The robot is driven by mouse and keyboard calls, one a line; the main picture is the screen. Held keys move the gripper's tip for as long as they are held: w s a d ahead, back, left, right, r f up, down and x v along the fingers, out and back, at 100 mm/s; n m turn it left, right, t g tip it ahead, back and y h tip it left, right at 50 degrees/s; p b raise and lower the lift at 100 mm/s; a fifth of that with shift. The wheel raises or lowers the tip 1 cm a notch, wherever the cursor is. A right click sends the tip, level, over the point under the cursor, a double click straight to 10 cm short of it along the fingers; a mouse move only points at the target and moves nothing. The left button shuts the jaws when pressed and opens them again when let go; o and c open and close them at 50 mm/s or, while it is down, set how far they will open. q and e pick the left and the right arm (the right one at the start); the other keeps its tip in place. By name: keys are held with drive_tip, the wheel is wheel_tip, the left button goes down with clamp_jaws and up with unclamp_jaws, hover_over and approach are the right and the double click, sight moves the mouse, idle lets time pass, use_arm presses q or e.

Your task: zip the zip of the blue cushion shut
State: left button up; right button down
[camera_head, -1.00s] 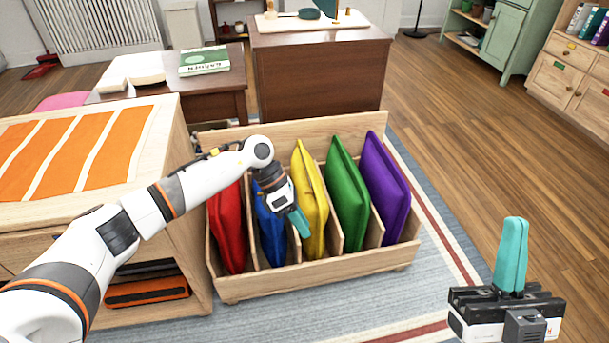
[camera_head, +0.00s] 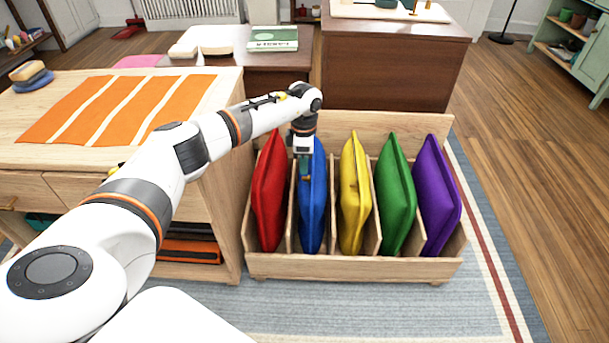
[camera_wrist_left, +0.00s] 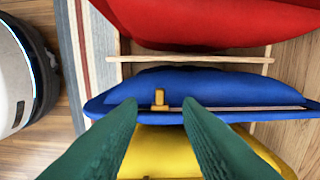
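The blue cushion (camera_head: 313,210) stands upright in its slot of the wooden rack. In the left wrist view the blue cushion (camera_wrist_left: 225,88) shows its zip line along the upper edge. A brass-coloured zip pull (camera_wrist_left: 159,97) stands on that edge, with a pale brownish strip running right from it. My left gripper (camera_head: 304,176) is over the top of the blue cushion, pointing down. In the wrist view its two green fingers (camera_wrist_left: 160,106) are apart, with the pull seen between their tips. Contact with the pull cannot be told. My right gripper is out of view.
The rack (camera_head: 350,268) also holds a red cushion (camera_head: 268,195) to the left and yellow (camera_head: 354,195), green (camera_head: 395,195) and purple (camera_head: 437,195) cushions to the right. Thin dividers separate them. A wooden cabinet (camera_head: 232,215) stands close at the left, under my left arm.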

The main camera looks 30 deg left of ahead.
sight(304, 177)
use_arm(q)
drive_tip(key=shift+f+b, duration=0.5)
drive_tip(key=shift+f, duration=1.7)
drive_tip(key=shift+c, duration=0.3)
clamp_jaws()
